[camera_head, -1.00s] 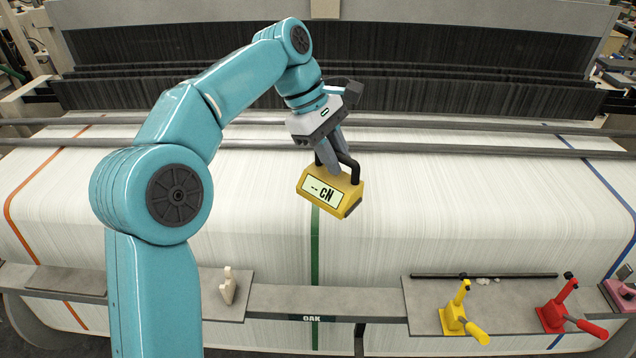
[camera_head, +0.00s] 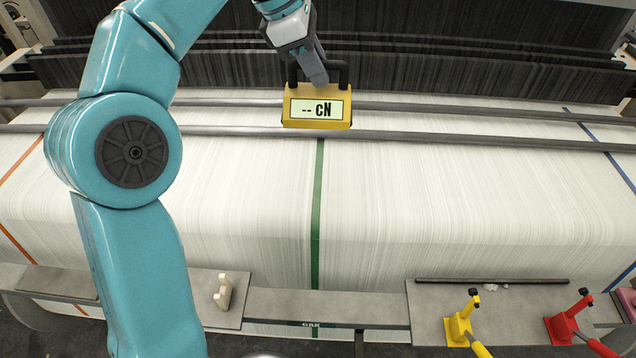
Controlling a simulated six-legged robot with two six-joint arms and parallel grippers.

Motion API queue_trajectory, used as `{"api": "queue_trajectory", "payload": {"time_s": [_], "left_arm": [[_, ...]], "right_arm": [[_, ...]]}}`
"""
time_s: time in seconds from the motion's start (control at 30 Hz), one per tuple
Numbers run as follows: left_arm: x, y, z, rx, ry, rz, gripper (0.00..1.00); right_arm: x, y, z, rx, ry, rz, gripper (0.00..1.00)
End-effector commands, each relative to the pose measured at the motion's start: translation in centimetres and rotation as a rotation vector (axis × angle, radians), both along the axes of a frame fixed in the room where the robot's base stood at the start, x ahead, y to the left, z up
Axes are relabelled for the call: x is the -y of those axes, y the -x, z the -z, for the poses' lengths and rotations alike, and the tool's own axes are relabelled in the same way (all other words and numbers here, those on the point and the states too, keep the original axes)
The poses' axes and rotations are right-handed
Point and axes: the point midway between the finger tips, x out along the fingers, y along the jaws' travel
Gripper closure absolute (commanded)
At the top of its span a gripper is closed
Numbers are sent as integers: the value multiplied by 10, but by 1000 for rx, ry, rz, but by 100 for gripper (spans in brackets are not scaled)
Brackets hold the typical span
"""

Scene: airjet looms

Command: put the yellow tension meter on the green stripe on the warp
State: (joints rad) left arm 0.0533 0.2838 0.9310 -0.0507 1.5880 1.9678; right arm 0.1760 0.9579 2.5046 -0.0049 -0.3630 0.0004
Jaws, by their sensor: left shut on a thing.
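The yellow tension meter (camera_head: 317,121) has a pale display reading "-- cN" and a black handle on top. My left gripper (camera_head: 316,76) is shut on it at the handle. In the picture the meter covers the upper end of the green stripe (camera_head: 317,205) and part of the grey bars. I cannot tell how high it is above them. The green stripe runs down the white warp (camera_head: 230,190) toward the front ledge. My right gripper is not in view.
Two grey bars (camera_head: 450,138) cross the warp at the back. A front ledge (camera_head: 275,302) carries a pale wooden piece (camera_head: 223,291), a dark rod (camera_head: 490,281), a yellow clamp (camera_head: 460,324) and a red clamp (camera_head: 567,322). An orange stripe lies left and a blue stripe right.

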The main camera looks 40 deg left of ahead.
Motion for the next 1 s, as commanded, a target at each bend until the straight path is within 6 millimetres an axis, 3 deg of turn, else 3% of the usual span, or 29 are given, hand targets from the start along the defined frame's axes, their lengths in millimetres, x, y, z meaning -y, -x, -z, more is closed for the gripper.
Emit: {"api": "queue_trajectory", "payload": {"time_s": [0.03, 0.17, 0.33, 0.6, 1.0], "left_arm": [[0, 1, -6, -12, 13, -1, 100], [1, 3, 18, -19, 21, 0, 100], [2, 5, 67, -20, 22, 0, 100], [1, 3, 137, -18, 21, 1, 100], [0, 0, 190, -19, 22, 1, 100]], "right_arm": [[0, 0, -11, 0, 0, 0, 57], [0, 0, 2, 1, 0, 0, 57], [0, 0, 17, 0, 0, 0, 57], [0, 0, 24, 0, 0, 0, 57], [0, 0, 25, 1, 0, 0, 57]]}}
